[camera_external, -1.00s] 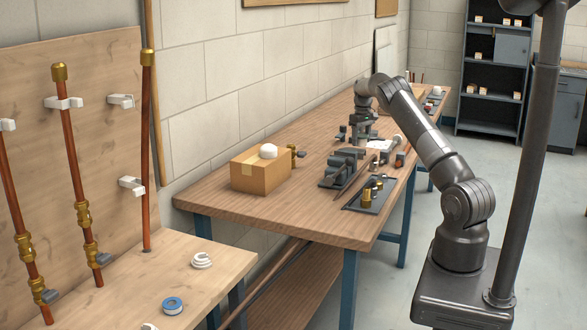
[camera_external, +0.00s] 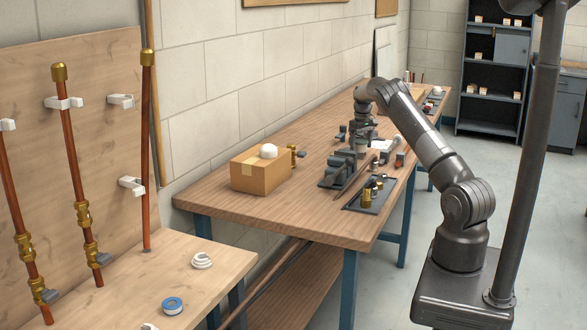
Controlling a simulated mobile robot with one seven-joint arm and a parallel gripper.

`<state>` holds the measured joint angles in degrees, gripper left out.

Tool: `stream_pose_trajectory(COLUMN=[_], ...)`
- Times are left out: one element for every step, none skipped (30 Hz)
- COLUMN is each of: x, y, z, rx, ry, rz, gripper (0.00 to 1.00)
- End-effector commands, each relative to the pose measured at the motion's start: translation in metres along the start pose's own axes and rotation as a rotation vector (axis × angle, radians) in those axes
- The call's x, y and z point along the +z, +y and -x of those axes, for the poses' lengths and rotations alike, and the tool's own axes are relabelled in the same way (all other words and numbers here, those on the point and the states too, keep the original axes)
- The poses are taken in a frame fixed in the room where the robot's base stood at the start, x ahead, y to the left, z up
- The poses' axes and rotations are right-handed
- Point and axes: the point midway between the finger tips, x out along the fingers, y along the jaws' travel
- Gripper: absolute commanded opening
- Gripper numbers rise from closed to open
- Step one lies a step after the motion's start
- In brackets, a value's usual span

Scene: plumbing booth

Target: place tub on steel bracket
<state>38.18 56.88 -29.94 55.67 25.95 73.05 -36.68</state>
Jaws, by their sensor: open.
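My gripper (camera_external: 361,148) is open and points down over the middle of the long wooden workbench, just behind the dark vise (camera_external: 340,168). It is small in this view, and I cannot tell whether anything is between its fingers. I cannot pick out the tub for certain among the small items near the gripper. A white and grey item (camera_external: 384,146) lies just right of the gripper. I cannot make out the steel bracket with certainty either; small dark metal parts (camera_external: 342,133) show beside the gripper on its left.
A cardboard box (camera_external: 262,176) with a white domed item (camera_external: 267,151) on top stands at the near left of the workbench (camera_external: 290,215). A dark tray (camera_external: 378,200) of brass fittings lies at the right edge. The near bench end is clear.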

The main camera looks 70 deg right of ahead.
Motion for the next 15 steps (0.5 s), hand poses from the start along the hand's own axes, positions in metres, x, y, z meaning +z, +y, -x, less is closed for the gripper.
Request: stream_pose_trajectory(x=[0.0,0.0,0.0,0.0,0.0,0.0,-0.001,-0.001,-0.001,-0.001,-0.001,-0.001,-0.001,0.0,-0.001], y=[0.0,0.0,0.0,0.0,0.0,0.0,0.0,0.0,0.0,0.0,0.0,0.0,0.001,0.001,0.001], z=[0.001,0.002,0.005,0.007,0.011,0.017,0.022,0.028,0.036,0.043,0.05,0.059,0.066,0.072,0.08], rx=[0.0,0.001,0.001,0.001,0.0,0.0,0.001,0.002,0.001,0.001,0.001,0.001,0.002,0.001,0.001], ry=[0.0,0.001,0.001,0.002,0.002,0.002,0.003,0.003,0.003,0.004,0.005,0.004,0.004,0.003,0.003], rz=[0.0,0.0,0.0,0.0,0.0,0.001,0.001,0.001,0.0,0.0,0.001,0.001,0.001,0.001,0.0], gripper=[0.81,0.81,0.81,0.81,0.81,0.81,0.81,0.81,0.81,0.81,0.81,0.81,0.81,0.81,0.81])
